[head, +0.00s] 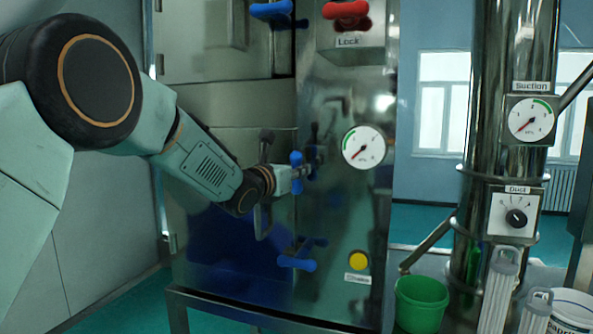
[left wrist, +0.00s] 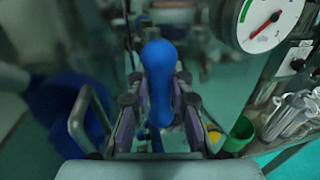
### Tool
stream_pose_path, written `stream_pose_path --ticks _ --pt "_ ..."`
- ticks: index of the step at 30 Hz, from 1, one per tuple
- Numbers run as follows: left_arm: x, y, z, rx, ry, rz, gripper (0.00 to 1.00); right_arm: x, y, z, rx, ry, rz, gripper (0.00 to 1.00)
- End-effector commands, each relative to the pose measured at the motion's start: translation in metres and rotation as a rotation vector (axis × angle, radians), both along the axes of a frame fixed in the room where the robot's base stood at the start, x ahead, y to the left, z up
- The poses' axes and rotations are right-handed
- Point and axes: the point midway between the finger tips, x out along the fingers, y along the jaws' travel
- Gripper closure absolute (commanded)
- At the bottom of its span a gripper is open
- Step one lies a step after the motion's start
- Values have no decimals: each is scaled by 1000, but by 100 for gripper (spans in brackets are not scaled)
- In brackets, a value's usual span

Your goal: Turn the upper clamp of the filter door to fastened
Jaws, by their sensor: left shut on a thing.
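A blue clamp (head: 297,168), the upper of two beside the grey door handle (head: 264,222), stands upright on the steel cabinet. My left gripper (head: 301,173) reaches it from the left and is shut on it. In the left wrist view the blue clamp (left wrist: 157,85) stands upright between the fingers (left wrist: 158,110). The lower blue clamp (head: 297,264) lies nearly level, its knob pointing right. The gripper partly hides the upper clamp's lower part and mount. My right gripper is not in view.
A pressure gauge (head: 363,147) sits right of the upper clamp. Above are another blue handle (head: 271,10) and a red handle (head: 346,10) over the "Lock" label. A yellow button (head: 358,261) is lower right. A green bucket (head: 421,303) stands beside the cabinet.

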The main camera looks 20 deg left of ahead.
Motion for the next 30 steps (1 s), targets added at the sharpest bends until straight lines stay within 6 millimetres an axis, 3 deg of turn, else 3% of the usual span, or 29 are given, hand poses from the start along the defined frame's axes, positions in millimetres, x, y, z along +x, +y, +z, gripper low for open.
stream_pose_path --ticks 14,30 --pt "0 1 -1 -53 -1 1 100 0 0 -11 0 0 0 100" --pt "0 5 -4 -492 11 1 100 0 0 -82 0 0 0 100"
